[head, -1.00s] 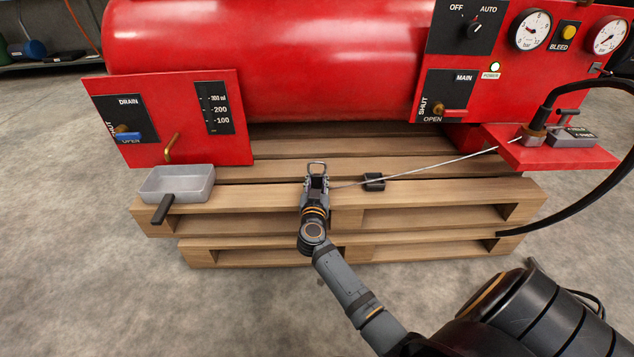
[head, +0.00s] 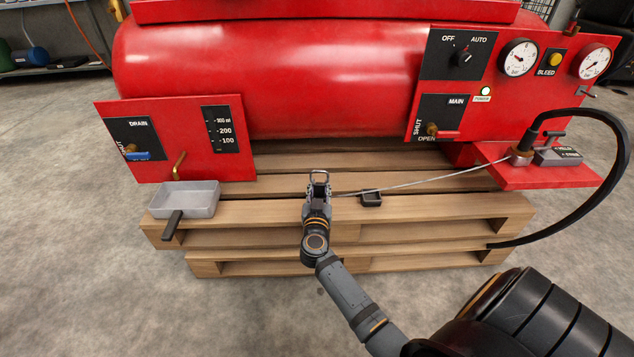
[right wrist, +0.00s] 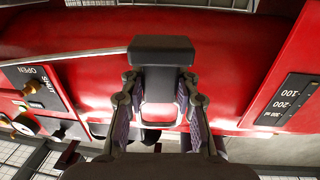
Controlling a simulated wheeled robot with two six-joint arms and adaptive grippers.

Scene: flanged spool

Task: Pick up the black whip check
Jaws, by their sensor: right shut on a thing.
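My right gripper (head: 318,188) is above the front part of the wooden pallet, shut on a dark block that I take for the black whip check's end. In the right wrist view the dark block (right wrist: 161,52) sits between the fingers. A small metal loop (head: 320,174) stands out beyond the fingers in the head view. The whip check's thin grey cable (head: 440,179) runs from the gripper to the right, up to the hose fitting on the red shelf. The fingers hide part of the held end. My left gripper is not in view.
A small black open holder (head: 371,199) sits on the pallet (head: 430,218), right of the gripper. A grey pan (head: 185,199) with a black handle is at left. The red tank (head: 260,75) and its panels stand behind. A black hose (head: 622,170) curves at right.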

